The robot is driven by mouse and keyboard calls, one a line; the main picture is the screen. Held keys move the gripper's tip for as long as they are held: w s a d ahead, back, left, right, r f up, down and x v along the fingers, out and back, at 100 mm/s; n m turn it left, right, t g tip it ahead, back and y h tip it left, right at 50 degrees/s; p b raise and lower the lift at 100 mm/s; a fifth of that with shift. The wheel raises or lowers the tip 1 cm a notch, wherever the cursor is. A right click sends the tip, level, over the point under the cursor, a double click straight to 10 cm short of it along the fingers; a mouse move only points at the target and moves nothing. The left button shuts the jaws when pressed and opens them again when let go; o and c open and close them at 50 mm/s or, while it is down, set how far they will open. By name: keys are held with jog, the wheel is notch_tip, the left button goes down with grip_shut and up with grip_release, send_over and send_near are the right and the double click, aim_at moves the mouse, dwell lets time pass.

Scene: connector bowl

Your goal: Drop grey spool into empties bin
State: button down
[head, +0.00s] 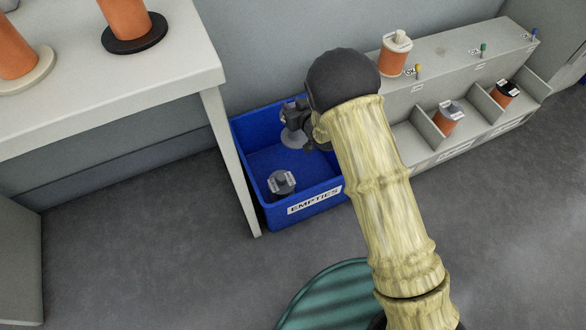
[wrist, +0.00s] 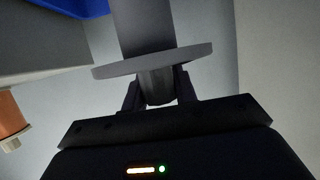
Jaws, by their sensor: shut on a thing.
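My gripper (head: 308,128) is shut on a grey spool (head: 293,138). In the wrist view the two fingers (wrist: 158,90) clasp the hub of this spool (wrist: 145,28), just beside its wide flange. The blue bin (head: 275,217) labelled EMPTIES stands on the floor. In the head view the held spool shows over the back part of the bin; its exact height cannot be told. Another dark grey spool (head: 282,183) is in the front of the bin, apart from the held one. My arm hides the bin's right side.
A light table (head: 150,85) with orange spools (head: 130,18) stands left of the bin, its leg close by. A grey compartment rack (head: 415,150) with orange spools (head: 449,118) stands right. A green round thing (head: 320,300) lies in front. Grey floor (head: 130,250) is clear left.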

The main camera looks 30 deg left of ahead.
jog(key=shift+f, duration=0.1)
dwell(0.3)
notch_tip(320, 180, down, 6)
jog(key=b, duration=0.4)
jog(key=shift+b, duration=0.3)
jog(key=c, duration=1)
grip_release()
jog(key=p+v, duration=0.7)
jog(key=v, duration=1)
jog(key=shift+s+d, duration=0.1)
jog(key=shift+s, duration=0.15)
jog(key=shift+w+p, duration=0.1)
jog(key=shift+p, duration=0.2)
